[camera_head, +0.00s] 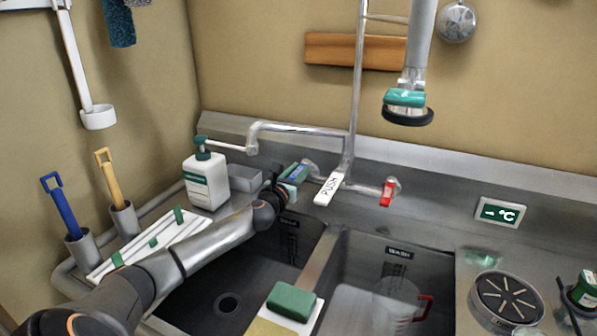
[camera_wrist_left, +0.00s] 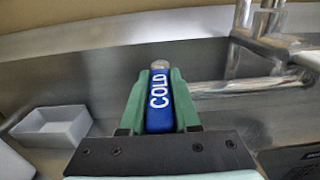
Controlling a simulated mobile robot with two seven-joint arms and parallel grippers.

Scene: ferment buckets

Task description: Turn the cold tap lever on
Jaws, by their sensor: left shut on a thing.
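The blue cold tap lever (camera_wrist_left: 159,101), lettered COLD, sits between the green fingers of my left gripper (camera_wrist_left: 159,104) in the left wrist view. The fingers are shut on it from both sides. The lever joins a metal pipe (camera_wrist_left: 245,86) running right to the tap column. In the head view my left gripper (camera_head: 289,180) is at the left end of the tap body, behind the sinks, and largely covers the lever. A red lever (camera_head: 388,193) is at the right end of the tap body. My right gripper does not show.
A white PUSH lever (camera_head: 328,189) hangs between the two tap ends. A swing spout (camera_head: 300,129) passes above my gripper. A soap bottle (camera_head: 206,179) and a grey tray (camera_head: 245,178) stand to its left. A green sponge (camera_head: 291,301) lies at the front.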

